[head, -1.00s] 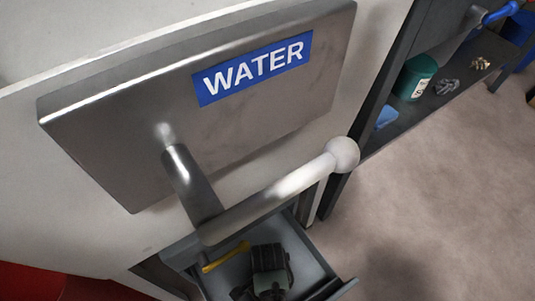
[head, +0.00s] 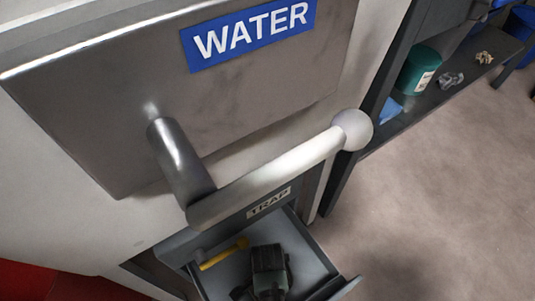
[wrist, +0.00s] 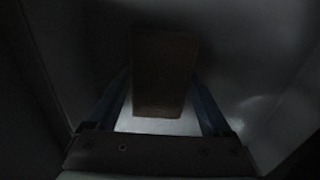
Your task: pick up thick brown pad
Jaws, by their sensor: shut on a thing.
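The thick brown pad (wrist: 163,70) shows in the dark wrist view as a plain upright block between the two fingers of my gripper (wrist: 160,92). The fingers lie along its left and right sides, and my gripper is shut on it. Grey walls rise close on both sides, and a pale surface shows below the pad. The picture is too dark to tell whether the pad touches anything else. I cannot make out the pad or my gripper in the head view.
An open grey drawer (head: 325,283) holds a yellow-handled tool (head: 222,254) and a dark green and black item (head: 267,271). Above it, a metal lever (head: 270,172) juts from a panel with a WATER sign (head: 247,36). A shelf at right holds a green tub (head: 416,71). Open floor (head: 440,200) lies at right.

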